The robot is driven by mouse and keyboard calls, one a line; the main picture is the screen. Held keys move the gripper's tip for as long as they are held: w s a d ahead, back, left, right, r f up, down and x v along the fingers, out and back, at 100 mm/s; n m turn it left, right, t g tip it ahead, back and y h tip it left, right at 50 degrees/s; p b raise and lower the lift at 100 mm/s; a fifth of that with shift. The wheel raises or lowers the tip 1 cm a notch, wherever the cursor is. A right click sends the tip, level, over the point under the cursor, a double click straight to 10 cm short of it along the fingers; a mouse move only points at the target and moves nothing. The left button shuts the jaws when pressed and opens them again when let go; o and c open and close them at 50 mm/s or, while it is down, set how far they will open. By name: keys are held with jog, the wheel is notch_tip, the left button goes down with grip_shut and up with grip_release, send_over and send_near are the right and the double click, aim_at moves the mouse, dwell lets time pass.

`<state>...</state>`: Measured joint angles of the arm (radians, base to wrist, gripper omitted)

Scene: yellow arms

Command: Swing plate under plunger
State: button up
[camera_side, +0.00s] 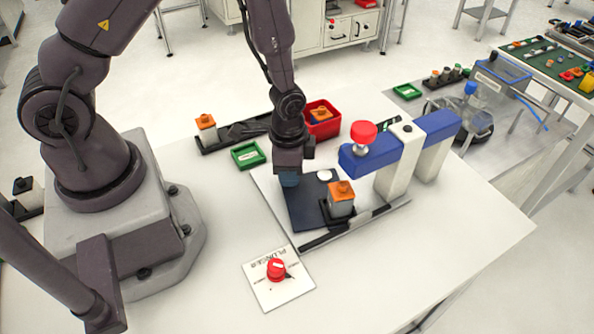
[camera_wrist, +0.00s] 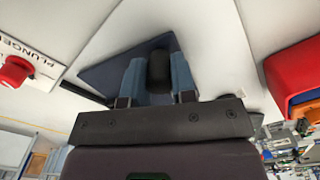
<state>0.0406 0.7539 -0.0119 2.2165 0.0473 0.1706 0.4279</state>
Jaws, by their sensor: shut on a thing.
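The flat dark blue plate (camera_side: 303,212) lies on a pale base board under my gripper (camera_side: 289,180). It also shows in the wrist view (camera_wrist: 104,75). My gripper (camera_wrist: 157,75) has its two blue fingers on either side of a black upright knob (camera_wrist: 158,65) at the plate and is shut on it. A grey block with an orange top (camera_side: 341,199) stands at the plate's right side; I cannot tell exactly what bears it. The plunger (camera_side: 363,136), with a red head, is on a blue arm up and right of the block. The block is apart from the plunger.
A red button (camera_side: 277,268) on a white plunger panel is at the front; it also shows in the wrist view (camera_wrist: 14,72). A red bin (camera_side: 322,130) and a green tray (camera_side: 248,155) stand behind. A white disc (camera_side: 325,175) lies near the plate. The right front table is clear.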

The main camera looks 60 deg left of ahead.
jog(key=shift+d, duration=0.1)
jog(key=shift+s+d, duration=0.2)
jog(key=shift+d, duration=0.85)
jog(key=shift+o, duration=0.2)
jog(key=shift+d, duration=0.1)
jog(key=o, duration=0.5)
jog(key=shift+d, duration=0.1)
